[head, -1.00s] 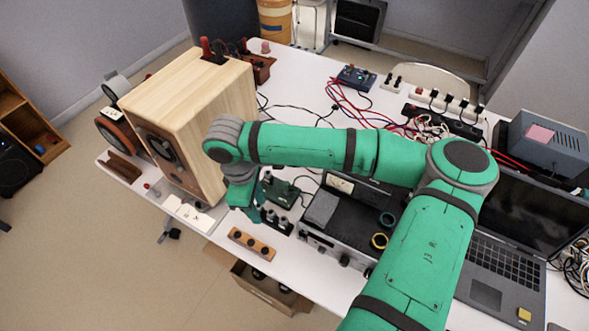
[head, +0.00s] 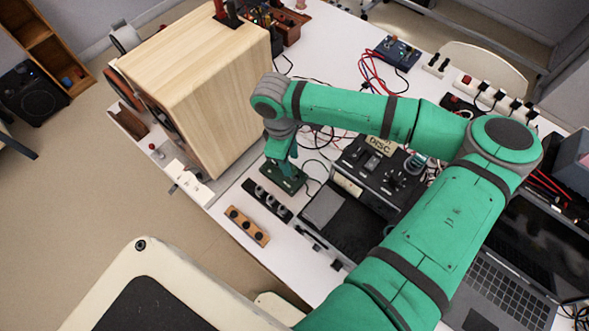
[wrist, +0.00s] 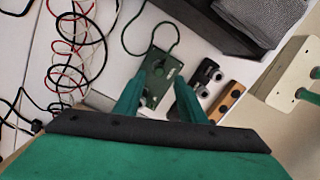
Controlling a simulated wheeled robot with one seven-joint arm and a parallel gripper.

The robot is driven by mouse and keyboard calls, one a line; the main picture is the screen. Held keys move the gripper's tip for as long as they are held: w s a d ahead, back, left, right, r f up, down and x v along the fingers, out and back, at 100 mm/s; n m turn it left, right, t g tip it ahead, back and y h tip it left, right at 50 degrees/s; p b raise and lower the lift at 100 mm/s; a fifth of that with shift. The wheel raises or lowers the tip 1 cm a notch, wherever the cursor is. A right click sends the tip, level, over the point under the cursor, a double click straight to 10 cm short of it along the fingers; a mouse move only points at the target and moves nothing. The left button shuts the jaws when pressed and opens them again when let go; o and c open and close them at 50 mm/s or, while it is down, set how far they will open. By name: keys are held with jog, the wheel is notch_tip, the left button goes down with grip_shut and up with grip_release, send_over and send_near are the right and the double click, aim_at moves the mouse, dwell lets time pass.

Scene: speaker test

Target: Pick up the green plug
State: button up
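A small dark green block (head: 286,177) with round holes lies on the white table between the speaker and the black equipment. It also shows in the wrist view (wrist: 161,68), with a green cord looping from its far end. It is the only clear candidate for the green plug; I cannot tell its exact kind. My gripper (head: 284,160) points down over it. In the wrist view my gripper (wrist: 158,83) is open, with its two green fingers apart and the block seen between and beyond the tips. The block's near end is partly hidden by the fingers. I see no grip on it.
A black socket strip (head: 267,199) and a wooden strip (head: 246,226) lie beside the block. The wooden speaker (head: 200,85) stands left, a black device (head: 347,222) right. Loose red and black cables (wrist: 72,50) lie nearby. A laptop (head: 480,250) is at lower right.

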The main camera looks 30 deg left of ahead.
aim_at(293, 168)
jog(key=shift+w+d+f, duration=0.15)
jog(key=shift+d+f, duration=0.05)
jog(key=shift+f, duration=1.2)
jog(key=shift+w+d+f, duration=0.1)
jog(key=shift+d+f, duration=0.1)
jog(key=shift+f, duration=1.15)
grip_shut()
